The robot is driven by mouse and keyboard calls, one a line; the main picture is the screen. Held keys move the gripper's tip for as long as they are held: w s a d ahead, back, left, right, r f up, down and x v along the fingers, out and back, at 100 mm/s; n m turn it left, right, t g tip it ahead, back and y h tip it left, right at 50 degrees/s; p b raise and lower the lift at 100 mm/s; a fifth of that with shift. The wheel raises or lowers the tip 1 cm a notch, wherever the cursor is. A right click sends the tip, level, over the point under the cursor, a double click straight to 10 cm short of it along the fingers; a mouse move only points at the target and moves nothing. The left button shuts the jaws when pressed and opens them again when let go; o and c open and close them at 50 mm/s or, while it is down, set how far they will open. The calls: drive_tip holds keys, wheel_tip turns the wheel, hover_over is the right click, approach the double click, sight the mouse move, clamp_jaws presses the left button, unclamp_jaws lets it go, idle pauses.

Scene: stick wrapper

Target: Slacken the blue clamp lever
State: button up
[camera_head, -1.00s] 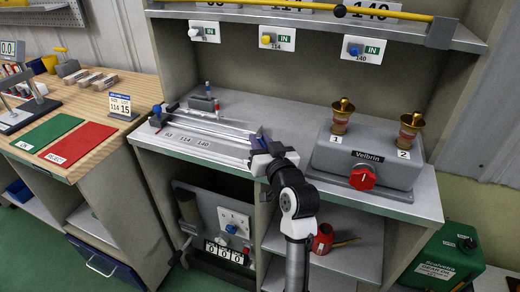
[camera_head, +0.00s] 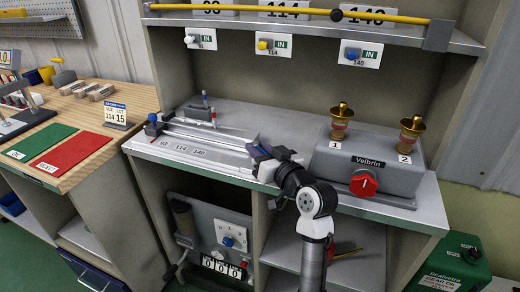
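A grey metal jig (camera_head: 190,146) with a rail and the numbers 93, 114 and 140 lies on the left of the grey bench top. A dark blue piece (camera_head: 257,152) shows at the jig's right end, right by my gripper (camera_head: 266,160). It may be the blue clamp lever; I cannot tell whether my gripper touches it. A blue knob (camera_head: 152,118) stands at the jig's left end. My gripper is dark and small in view, its fingers largely hidden by the wrist, so its opening does not show.
A grey Velbrin box (camera_head: 365,172) with a red knob (camera_head: 363,184) and two brass cups stands right of my arm. A small grey block (camera_head: 200,112) with an upright pin sits behind the jig. A yellow bar (camera_head: 300,12) runs along the upper shelf.

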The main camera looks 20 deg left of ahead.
drive_tip(key=shift+o, duration=0.6)
drive_tip(key=b+v, duration=0.3)
drive_tip(key=v, duration=1)
drive_tip(key=shift+s+d, duration=0.25)
drive_tip(key=shift+d, duration=0.05)
